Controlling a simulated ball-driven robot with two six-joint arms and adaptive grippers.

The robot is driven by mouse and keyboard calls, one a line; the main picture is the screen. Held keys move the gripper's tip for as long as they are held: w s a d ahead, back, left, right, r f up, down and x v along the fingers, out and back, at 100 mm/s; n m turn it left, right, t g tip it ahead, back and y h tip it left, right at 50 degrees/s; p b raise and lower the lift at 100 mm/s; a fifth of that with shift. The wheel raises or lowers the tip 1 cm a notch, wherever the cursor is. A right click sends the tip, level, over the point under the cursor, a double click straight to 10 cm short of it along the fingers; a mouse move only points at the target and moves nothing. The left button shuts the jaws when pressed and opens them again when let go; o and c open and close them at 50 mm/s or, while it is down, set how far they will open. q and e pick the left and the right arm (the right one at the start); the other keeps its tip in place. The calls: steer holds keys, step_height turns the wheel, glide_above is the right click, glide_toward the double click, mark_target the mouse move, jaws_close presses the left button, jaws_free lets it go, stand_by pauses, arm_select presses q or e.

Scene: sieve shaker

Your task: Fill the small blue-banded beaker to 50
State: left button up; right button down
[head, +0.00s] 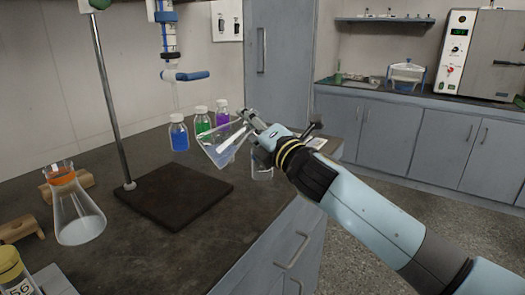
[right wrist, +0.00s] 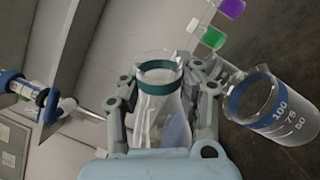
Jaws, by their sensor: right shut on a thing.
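The small blue-banded beaker (right wrist: 262,105) stands to the right in the right wrist view, with marks 100, 75 and 50; I see no clear liquid level in it. In the head view the beaker (head: 262,172) is partly hidden behind my right gripper. My right gripper (head: 251,124) is shut on a clear conical flask with a green band (right wrist: 160,85). In the head view the flask (head: 222,148) is strongly tilted above the bench, near the beaker but apart from it. Any liquid in the flask is hard to tell. My left gripper is out of view.
A stand with a dark base (head: 173,193) holds a burette (head: 167,35) with a blue tap. Blue (head: 179,137), green (head: 202,122) and purple (head: 222,113) bottles stand behind the flask. An orange-topped flask (head: 78,215) and a yellow-capped bottle (head: 12,270) stand left.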

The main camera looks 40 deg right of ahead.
steer(key=shift+d+m+h+b, duration=0.1)
steer(key=shift+m+h+b, duration=0.3)
steer(key=shift+m+b, duration=0.55)
stand_by(1.7)
steer(key=shift+d+f+m+b, duration=0.15)
steer(key=shift+f+m+b, duration=0.35)
steer(key=shift+m+b, duration=0.65)
stand_by(1.4)
steer(key=shift+d+r+m+h+b, duration=0.2)
steer(key=shift+m+h+b, duration=0.3)
steer(key=shift+m, duration=0.6)
stand_by(1.7)
